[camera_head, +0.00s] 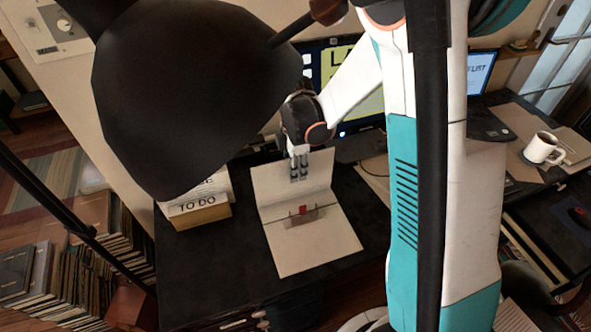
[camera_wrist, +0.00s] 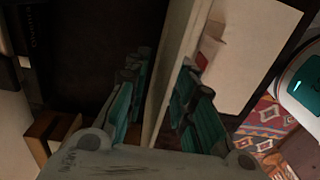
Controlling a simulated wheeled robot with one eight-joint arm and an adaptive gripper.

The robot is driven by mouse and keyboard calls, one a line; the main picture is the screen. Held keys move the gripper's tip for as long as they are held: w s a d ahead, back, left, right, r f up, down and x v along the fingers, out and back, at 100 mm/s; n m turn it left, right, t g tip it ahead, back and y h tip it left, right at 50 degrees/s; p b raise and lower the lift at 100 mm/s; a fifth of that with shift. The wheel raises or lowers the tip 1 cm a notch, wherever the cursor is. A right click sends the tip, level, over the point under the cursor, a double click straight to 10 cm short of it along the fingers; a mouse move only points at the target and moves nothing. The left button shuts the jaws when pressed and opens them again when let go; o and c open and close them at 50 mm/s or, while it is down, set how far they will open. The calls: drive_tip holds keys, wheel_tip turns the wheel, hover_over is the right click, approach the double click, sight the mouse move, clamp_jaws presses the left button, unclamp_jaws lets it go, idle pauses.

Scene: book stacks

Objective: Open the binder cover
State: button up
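The binder lies open on the dark desk, with its bare inner side (camera_head: 320,247) facing up. Its pale cover (camera_head: 312,172) is raised at the back, and a red piece (camera_head: 303,210) shows near the fold. My gripper (camera_head: 298,168) is at the raised cover. In the wrist view, the cover's edge (camera_wrist: 172,75) runs between the two teal fingers of my gripper (camera_wrist: 165,90). The fingers stand apart, one on each side of the cover, with a gap on the left side. Contact on the right side is unclear.
A "TO DO" box (camera_head: 200,205) stands left of the binder. Monitors and a keyboard (camera_head: 358,147) are behind. A white mug (camera_head: 544,148) stands far right. A dark lamp shade (camera_head: 190,90) blocks the upper left view.

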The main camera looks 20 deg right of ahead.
clamp_jaws()
drive_tip(key=shift+s, duration=0.1)
drive_tip(key=s+t, duration=0.1)
drive_tip(key=s, duration=0.1)
drive_tip(key=s+r+t, duration=0.1)
drive_tip(key=shift+s+r, duration=0.15)
drive_tip(key=shift+s, duration=0.2)
idle(1.1)
